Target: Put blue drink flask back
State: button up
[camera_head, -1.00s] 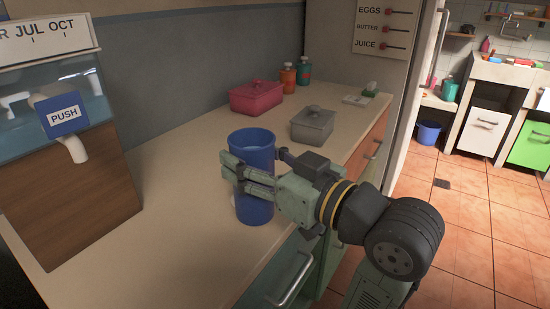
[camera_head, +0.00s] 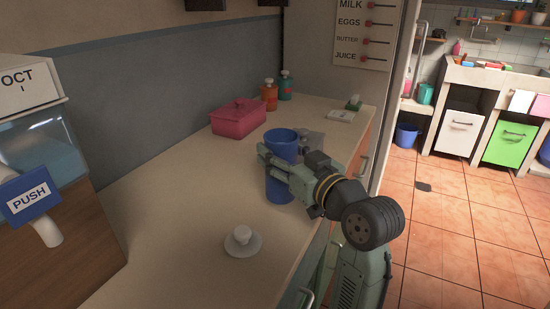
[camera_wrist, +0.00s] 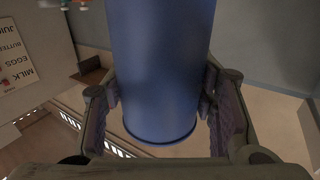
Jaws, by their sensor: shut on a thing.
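The blue drink flask (camera_head: 281,148) is a tall, open-topped blue cylinder, upright in the head view. My gripper (camera_head: 268,165) comes from the right and is shut around its middle. In the wrist view the flask (camera_wrist: 158,70) fills the middle, with a finger of my gripper (camera_wrist: 160,105) pressed against each side. The gripper fingers hide part of the flask in the head view. I cannot tell whether its base touches the counter.
The counter (camera_head: 180,215) holds a white lid-like disc with a knob (camera_head: 242,240), a red lidded box (camera_head: 238,118), a grey container (camera_head: 312,140) behind the flask, and orange (camera_head: 269,94) and green (camera_head: 286,85) bottles. A dispenser marked PUSH (camera_head: 30,196) stands at left.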

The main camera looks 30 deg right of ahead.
jog(key=shift+w, duration=1.05)
jog(key=shift+w+f, duration=0.1)
jog(key=shift+f, duration=0.2)
jog(key=shift+f+p, duration=0.4)
jog(key=shift+f, duration=1.1)
jog(key=shift+f, duration=0.1)
jog(key=shift+f, duration=0.15)
jog(key=o, duration=1.7)
jog(key=shift+r, duration=0.2)
jog(key=s+b, duration=0.3)
jog(key=s, duration=0.9)
